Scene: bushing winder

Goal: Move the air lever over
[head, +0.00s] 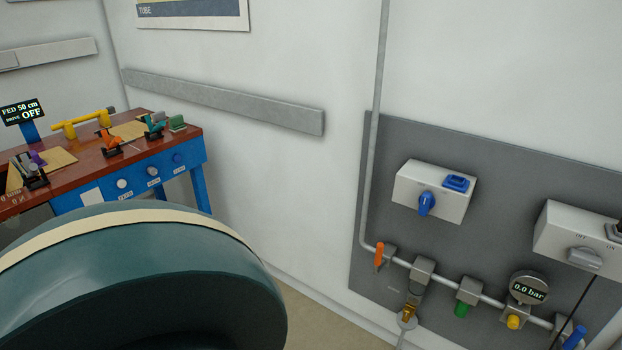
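A grey wall panel (500,170) on the right carries an air pipe (447,283) with fittings. A small orange lever (379,254) stands roughly upright at the valve near the pipe's bend. A blue handle (575,337) sits at the pipe's lower right end, tilted and partly cut off by the frame. No readable label shows which one is the air lever. A round gauge (528,289) on the pipe reads 0.0 bar. Neither of my grippers is in view.
A white box (434,191) with a blue knob and another box (580,243) with an OFF/ON switch sit above the pipe. A dark teal rounded shape blocks the lower left. A blue-legged workbench (120,172) stands at the left. Some floor shows between.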

